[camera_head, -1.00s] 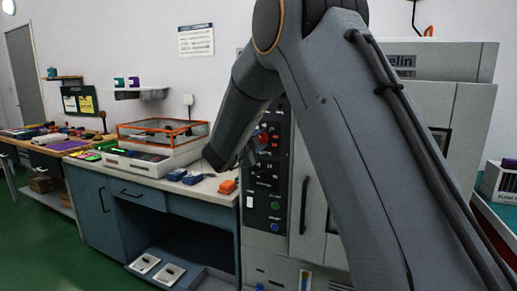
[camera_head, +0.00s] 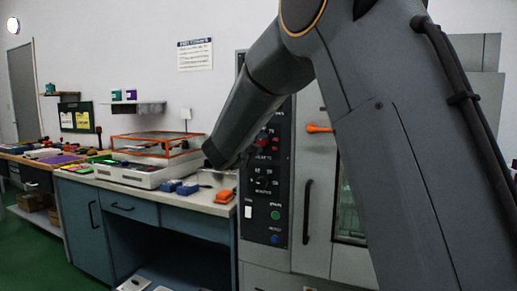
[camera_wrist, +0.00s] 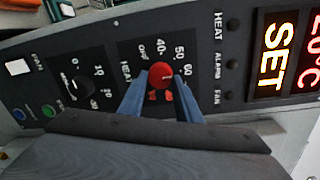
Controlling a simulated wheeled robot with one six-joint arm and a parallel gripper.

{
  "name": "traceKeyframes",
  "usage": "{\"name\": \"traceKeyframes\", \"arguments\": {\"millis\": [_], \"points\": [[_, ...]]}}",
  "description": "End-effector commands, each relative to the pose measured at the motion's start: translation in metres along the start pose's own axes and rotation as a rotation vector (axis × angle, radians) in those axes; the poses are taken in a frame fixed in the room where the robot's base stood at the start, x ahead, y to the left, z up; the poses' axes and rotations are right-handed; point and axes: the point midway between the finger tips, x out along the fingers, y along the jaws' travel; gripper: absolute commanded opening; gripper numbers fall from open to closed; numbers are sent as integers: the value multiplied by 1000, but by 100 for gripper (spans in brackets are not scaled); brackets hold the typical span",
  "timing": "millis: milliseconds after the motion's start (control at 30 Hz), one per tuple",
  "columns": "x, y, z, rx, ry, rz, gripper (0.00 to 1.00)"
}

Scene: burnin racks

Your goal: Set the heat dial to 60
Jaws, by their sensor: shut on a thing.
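The heat dial (camera_wrist: 161,75) is a round red knob on the dark control panel, with printed marks OFF, 40, 50 and 60 around its upper and right side. A small pale pointer line on the knob faces right, roughly toward the 60 side; its exact reading is hard to tell. My gripper (camera_wrist: 161,97) has its two blue-grey fingers shut on the dial, one on each side. In the head view the red dial (camera_head: 262,140) shows just past the end of my arm, and the fingers are mostly hidden there.
A lit display reading SET (camera_wrist: 271,56) is to the right. In the head view, a bench with blue boxes (camera_head: 186,188) and an orange item (camera_head: 225,196) stands left of the panel.

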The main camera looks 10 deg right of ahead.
Motion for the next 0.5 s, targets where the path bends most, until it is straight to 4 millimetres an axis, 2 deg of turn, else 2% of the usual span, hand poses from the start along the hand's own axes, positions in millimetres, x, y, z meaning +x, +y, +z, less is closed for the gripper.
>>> {"name": "traceKeyframes", "arguments": {"millis": [467, 500], "points": [[0, 0, 2, 12, -4, 1, 8], [0, 0, 2, 12, -4, 1, 36]]}}
